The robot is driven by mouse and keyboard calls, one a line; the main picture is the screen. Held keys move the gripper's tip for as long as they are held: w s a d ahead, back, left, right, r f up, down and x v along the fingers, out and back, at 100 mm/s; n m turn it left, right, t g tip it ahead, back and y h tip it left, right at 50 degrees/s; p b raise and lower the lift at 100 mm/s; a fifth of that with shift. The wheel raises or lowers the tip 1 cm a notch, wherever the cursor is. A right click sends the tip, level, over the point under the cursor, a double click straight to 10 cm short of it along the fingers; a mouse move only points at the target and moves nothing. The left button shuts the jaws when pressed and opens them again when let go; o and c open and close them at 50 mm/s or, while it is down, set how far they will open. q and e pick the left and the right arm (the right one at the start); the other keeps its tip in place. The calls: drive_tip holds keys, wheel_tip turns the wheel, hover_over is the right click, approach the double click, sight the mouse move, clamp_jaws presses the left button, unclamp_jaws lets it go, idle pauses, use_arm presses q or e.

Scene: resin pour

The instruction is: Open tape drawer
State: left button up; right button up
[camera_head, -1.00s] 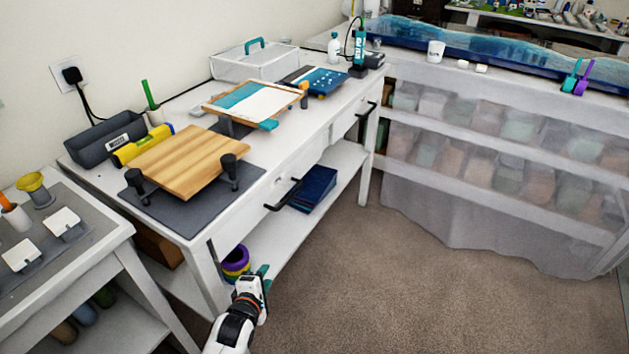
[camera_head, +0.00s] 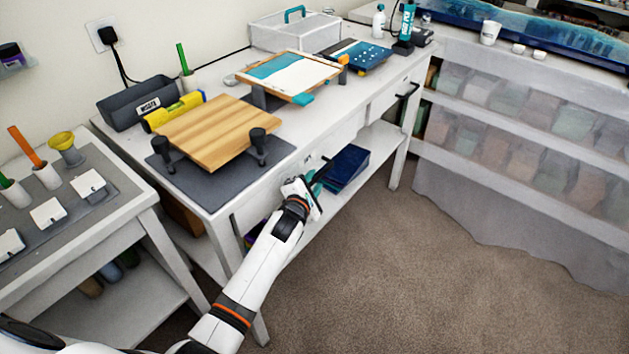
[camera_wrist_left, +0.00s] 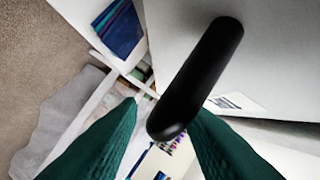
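The white workbench (camera_head: 335,140) has drawers along its front. My left gripper (camera_head: 316,178) is at the front of the nearer drawer and covers most of its handle in the head view. In the left wrist view, the black bar handle (camera_wrist_left: 205,70) stands out from a pale drawer front (camera_wrist_left: 285,60). The green fingers of my left gripper (camera_wrist_left: 165,110) are apart, with the handle's lower end between them; I cannot tell whether they touch it. A small label (camera_wrist_left: 230,102) is on the front, too small to read. My right gripper is not in view.
A second black handle (camera_head: 408,90) is on the farther drawer. A wooden board (camera_head: 218,132) on clamps is above the near drawer. A blue stack (camera_head: 346,166) lies on the lower shelf. The carpet (camera_head: 430,270) is clear.

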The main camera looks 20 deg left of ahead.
use_arm(q)
drive_tip(key=shift+x, duration=0.75)
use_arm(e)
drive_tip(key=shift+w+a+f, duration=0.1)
use_arm(q)
drive_tip(key=shift+c, duration=0.4)
clamp_jaws()
